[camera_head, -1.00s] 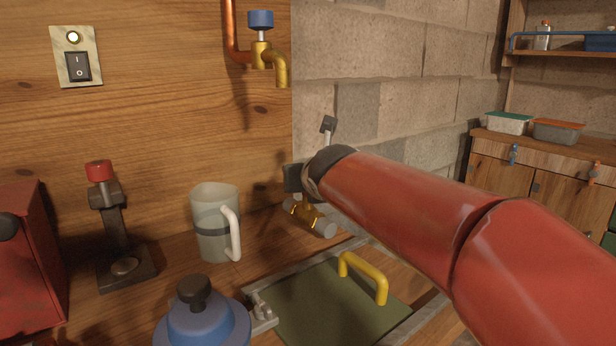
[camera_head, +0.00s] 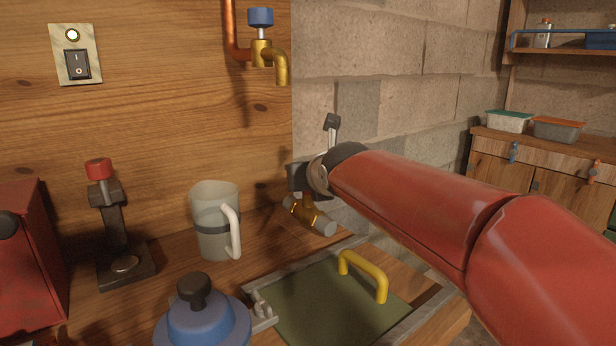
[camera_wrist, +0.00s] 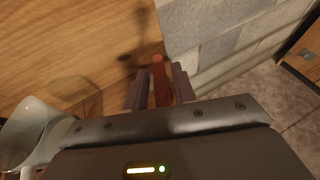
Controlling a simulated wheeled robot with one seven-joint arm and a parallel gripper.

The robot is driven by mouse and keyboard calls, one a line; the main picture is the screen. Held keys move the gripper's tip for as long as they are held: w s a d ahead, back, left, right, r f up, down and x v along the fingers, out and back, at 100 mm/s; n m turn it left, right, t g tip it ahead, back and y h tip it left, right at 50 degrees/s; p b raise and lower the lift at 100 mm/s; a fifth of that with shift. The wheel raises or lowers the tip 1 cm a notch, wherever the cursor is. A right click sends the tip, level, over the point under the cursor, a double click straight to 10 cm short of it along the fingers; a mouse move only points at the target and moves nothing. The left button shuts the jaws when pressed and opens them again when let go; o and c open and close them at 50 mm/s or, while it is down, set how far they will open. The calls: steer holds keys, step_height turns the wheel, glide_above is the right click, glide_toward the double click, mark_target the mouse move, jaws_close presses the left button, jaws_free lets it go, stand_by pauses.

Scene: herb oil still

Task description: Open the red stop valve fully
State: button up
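The stop valve's brass and grey body (camera_head: 310,214) sits low by the corner of the wood panel and the block wall. In the wrist view its red lever (camera_wrist: 159,82) stands between the two dark fingers of my gripper (camera_wrist: 160,88). The fingers lie close on either side of the lever. I cannot tell whether they press on it or leave narrow gaps. In the head view my gripper (camera_head: 302,180) is at the valve, just above its body, and the lever is hidden there.
A jug (camera_head: 216,220) stands left of the valve and also shows in the wrist view (camera_wrist: 30,135). A green hatch with a yellow handle (camera_head: 364,276) lies in front. A blue-lidded vessel (camera_head: 203,325) is at the front. A brass tap (camera_head: 268,58) hangs above.

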steer(key=shift+o, duration=0.5)
steer(key=v, duration=0.8)
steer(key=shift+b, duration=0.45)
